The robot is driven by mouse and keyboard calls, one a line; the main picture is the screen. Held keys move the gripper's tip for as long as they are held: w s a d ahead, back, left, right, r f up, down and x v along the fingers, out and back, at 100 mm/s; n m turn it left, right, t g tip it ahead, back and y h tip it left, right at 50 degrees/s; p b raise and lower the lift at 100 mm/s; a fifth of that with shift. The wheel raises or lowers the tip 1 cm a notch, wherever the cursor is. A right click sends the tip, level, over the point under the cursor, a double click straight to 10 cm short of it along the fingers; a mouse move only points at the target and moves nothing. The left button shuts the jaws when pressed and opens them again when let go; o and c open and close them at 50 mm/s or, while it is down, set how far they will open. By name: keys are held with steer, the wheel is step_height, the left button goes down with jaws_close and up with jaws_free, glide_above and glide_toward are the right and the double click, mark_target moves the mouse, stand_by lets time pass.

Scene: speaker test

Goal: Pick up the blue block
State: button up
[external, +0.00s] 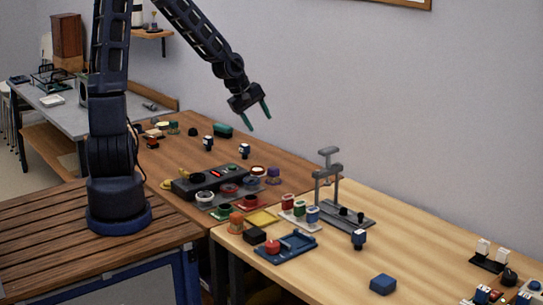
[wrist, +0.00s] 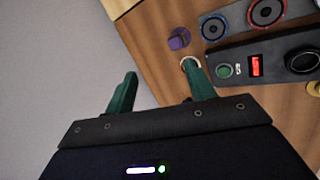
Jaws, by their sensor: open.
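The blue block (external: 383,284) lies flat on the pale wood table (external: 330,280), near the front edge in the external view. Bare tabletop surrounds it. My gripper (external: 260,121) is open and empty, high above the tables, up and to the left of the block and well apart from it. In the wrist view, the two green fingers of my gripper (wrist: 160,69) are spread with nothing between them. The blue block does not show in the wrist view.
A grey stand (external: 328,180), a blue tray (external: 285,248) and a small dark-blue-and-white item (external: 358,239) stand left of the block. White switches (external: 483,247) are to its right. A black speaker panel (external: 208,180) sits on the brown table.

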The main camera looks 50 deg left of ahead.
steer(key=w+a+r+n+t+h, duration=0.2)
steer(key=w+a+r+n+t, duration=0.5)
steer(key=n, duration=0.3)
steer(key=s+a+r+n+t+y, duration=0.35)
steer(key=a+r+n+t, duration=0.25)
steer(key=a+r+n, duration=0.8)
steer(key=m, duration=0.3)
glide_toward(248, 145)
steer(key=shift+w+a+r, duration=0.1)
steer(key=shift+a+r, duration=0.15)
steer(key=shift+a, duration=0.05)
steer(key=shift+w+f, duration=0.2)
steer(key=shift+w, duration=5.1)
steer(key=c, duration=1.1)
steer(key=shift+o, duration=0.2)
